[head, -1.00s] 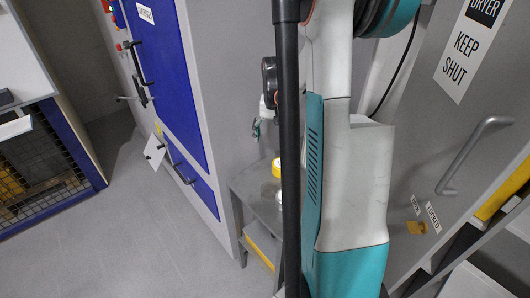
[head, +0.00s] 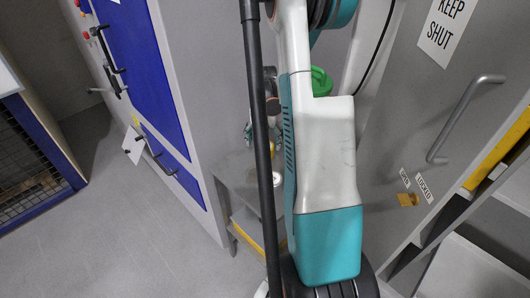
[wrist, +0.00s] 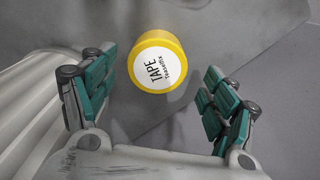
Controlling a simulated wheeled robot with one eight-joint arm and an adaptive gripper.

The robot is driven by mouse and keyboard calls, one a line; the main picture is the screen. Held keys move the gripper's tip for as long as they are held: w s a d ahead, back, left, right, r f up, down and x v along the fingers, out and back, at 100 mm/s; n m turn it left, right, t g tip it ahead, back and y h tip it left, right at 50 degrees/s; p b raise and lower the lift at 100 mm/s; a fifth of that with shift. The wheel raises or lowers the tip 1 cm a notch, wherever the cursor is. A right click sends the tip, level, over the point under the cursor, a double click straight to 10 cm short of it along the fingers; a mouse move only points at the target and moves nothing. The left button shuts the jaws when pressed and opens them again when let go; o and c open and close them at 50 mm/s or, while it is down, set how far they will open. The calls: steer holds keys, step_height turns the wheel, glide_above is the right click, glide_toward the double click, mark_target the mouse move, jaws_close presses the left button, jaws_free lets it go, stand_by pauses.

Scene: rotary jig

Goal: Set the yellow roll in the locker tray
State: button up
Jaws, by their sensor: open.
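The yellow roll (wrist: 158,62), with a white top label reading TAPE, stands on a grey surface in the wrist view. My gripper (wrist: 160,74) is open, with one teal-padded finger to the left of the roll and one to the right. There is a gap on both sides, and neither finger touches the roll. I cannot pick out the locker tray in these frames.
A small grey table (head: 238,172) stands beside the cabinet with blue doors (head: 138,70). A white round item (head: 277,180) is on it. The grey KEEP SHUT door (head: 410,110) is at right. A green container (head: 320,80) shows behind my arm.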

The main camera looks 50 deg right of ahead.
mark_target(265, 146)
steer(key=f+b, duration=0.1)
steer(key=f, duration=0.3)
steer(key=shift+s+b, duration=0.2)
steer(key=shift+b, duration=0.1)
steer(key=c, duration=1.3)
steer(key=shift+r, duration=0.1)
steer(key=shift+c, duration=0.2)
